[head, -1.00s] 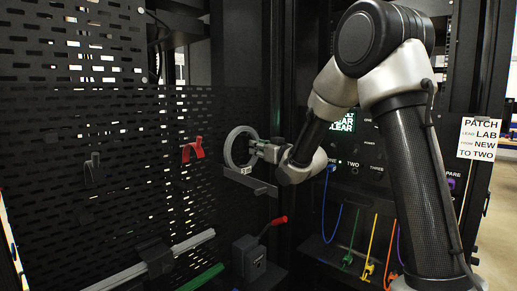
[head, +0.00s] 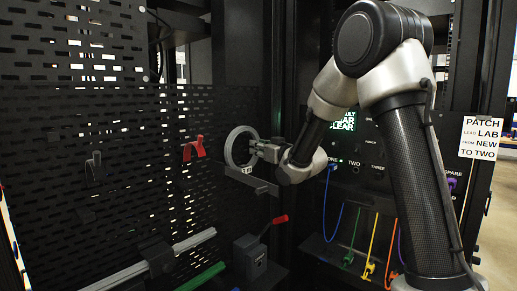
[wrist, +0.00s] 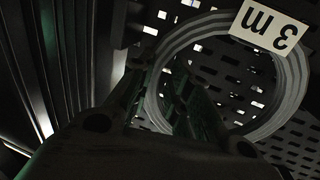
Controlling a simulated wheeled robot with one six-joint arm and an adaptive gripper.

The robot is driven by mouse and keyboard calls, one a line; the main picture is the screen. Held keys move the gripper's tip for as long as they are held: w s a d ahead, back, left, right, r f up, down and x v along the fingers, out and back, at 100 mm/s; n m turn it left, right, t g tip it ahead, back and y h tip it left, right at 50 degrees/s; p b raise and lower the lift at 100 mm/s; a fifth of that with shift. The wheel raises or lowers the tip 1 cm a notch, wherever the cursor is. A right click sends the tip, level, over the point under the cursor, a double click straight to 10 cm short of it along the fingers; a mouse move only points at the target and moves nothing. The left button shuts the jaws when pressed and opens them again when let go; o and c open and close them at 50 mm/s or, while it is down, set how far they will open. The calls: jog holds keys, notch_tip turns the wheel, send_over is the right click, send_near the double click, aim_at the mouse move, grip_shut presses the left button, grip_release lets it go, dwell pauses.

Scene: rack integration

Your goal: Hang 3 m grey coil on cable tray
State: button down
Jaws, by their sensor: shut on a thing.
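The grey coil (head: 229,150) is a ring with a pale tag (wrist: 264,25) reading "3 m", upside down in the wrist view. My gripper (head: 262,151) is shut on the right side of the coil, which it holds upright in front of the black slotted panel. The coil's ring (wrist: 291,95) fills the right of the wrist view, with slots visible through and behind it. A red hook (head: 194,148) and a dark grey hook (head: 94,167) are on the panel (head: 60,210), left of the coil. Contact between coil and panel cannot be told.
A flat grey bar (head: 254,183) lies just below the coil. A dark box with a red-handled lever (head: 277,221) stands lower. Blue (head: 327,225), green, yellow and purple cables hang at the right. A grey rail and green bar (head: 200,276) lie bottom left.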

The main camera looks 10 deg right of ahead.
jog(key=c, duration=1.3)
grip_release()
jog(key=shift+o, duration=0.2)
